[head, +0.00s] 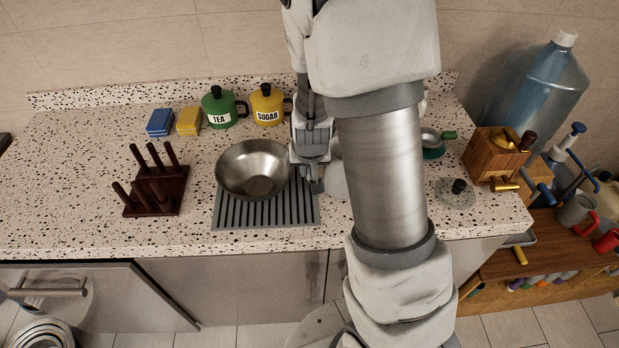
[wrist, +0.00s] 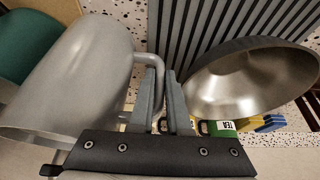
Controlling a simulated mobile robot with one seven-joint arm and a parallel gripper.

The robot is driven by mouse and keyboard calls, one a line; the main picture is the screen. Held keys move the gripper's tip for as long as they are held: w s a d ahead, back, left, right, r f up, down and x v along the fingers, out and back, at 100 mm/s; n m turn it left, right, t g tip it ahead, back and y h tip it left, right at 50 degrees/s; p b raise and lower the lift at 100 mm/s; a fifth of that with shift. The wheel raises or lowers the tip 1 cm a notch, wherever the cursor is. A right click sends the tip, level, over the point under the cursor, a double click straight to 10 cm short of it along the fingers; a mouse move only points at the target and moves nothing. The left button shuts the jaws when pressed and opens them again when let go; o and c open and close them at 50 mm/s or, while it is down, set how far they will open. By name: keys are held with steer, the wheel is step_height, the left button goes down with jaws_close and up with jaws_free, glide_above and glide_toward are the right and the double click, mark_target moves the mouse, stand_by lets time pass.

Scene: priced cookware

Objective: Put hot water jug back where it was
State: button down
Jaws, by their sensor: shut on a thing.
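The hot water jug looks like the plain grey metallic jug (wrist: 75,75) filling the left of the wrist view. Its looped handle (wrist: 133,70) reaches to the fingers. My gripper (wrist: 165,95) is shut on this handle. In the head view my gripper (head: 315,184) points down at the right end of the ribbed mat, right of the steel bowl. There the jug (head: 335,178) is mostly hidden behind my arm, with only a pale grey part showing. I cannot tell whether its base touches the counter.
A steel bowl (head: 253,170) stands on the dark ribbed mat (head: 265,215), close left of my gripper. Green TEA (head: 222,107) and yellow SUGAR (head: 267,105) canisters stand behind. A wooden peg rack (head: 155,190) is left. A wooden grinder (head: 495,155) and a small green-handled pot (head: 432,152) are right.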

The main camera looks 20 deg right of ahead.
mark_target(309, 177)
steer(key=shift+f, duration=1.2)
steer(key=shift+f+b, duration=0.35)
steer(key=shift+b, duration=0.1)
steer(key=c, duration=0.9)
jaws_free()
